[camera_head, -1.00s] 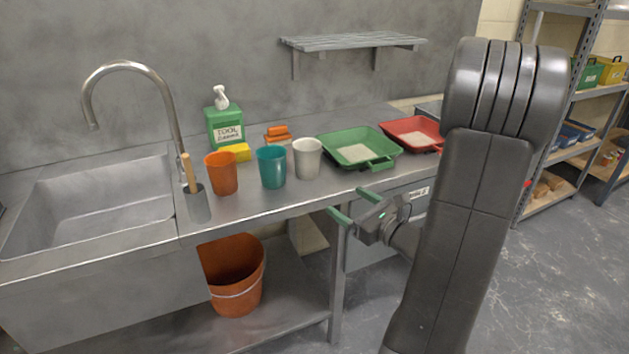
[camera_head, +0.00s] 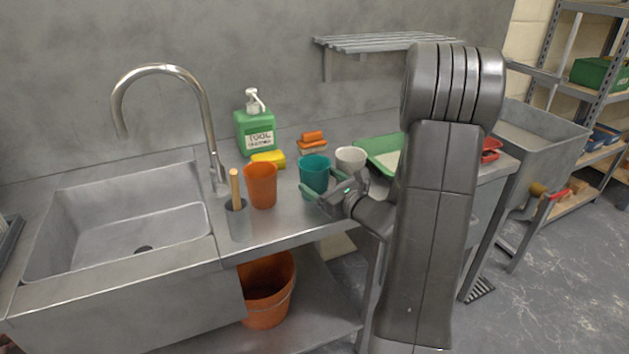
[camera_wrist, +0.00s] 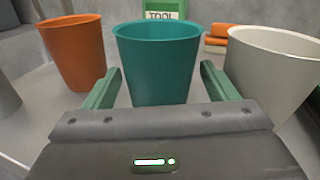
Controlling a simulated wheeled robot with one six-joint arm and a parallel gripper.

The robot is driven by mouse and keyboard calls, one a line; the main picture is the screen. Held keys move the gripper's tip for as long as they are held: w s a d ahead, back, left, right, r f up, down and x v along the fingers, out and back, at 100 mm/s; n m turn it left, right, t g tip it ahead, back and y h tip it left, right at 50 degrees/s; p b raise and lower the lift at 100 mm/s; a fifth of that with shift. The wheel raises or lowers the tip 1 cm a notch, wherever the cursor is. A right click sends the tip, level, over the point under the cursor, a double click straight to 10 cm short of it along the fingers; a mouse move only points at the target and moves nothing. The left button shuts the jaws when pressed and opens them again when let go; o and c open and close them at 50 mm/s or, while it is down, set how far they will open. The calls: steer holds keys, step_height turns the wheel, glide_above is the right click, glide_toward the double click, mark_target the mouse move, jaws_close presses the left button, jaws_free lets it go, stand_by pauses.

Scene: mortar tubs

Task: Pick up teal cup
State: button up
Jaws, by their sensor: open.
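The teal cup (camera_head: 313,172) stands upright on the steel counter, between the orange cup (camera_head: 261,185) and the white cup (camera_head: 350,160). In the wrist view the teal cup (camera_wrist: 158,62) is straight ahead in the middle. My gripper (camera_head: 325,188) is open, with its green fingers pointing at the teal cup. In the wrist view the fingers (camera_wrist: 158,84) are spread wide, one on each side of the cup's near lower part. I cannot tell whether either finger touches it. The cup's base is partly hidden behind my gripper.
The orange cup (camera_wrist: 76,52) is close to the left finger and the white cup (camera_wrist: 272,68) close to the right. A holder with a wooden handle (camera_head: 237,215) stands by the sink (camera_head: 125,235). A green soap bottle (camera_head: 255,130), yellow sponge (camera_head: 268,159) and green tray (camera_head: 380,150) are behind.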

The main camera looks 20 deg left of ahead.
steer(key=shift+x, duration=1.4)
steer(key=c, duration=0.8)
steer(key=shift+r, duration=0.1)
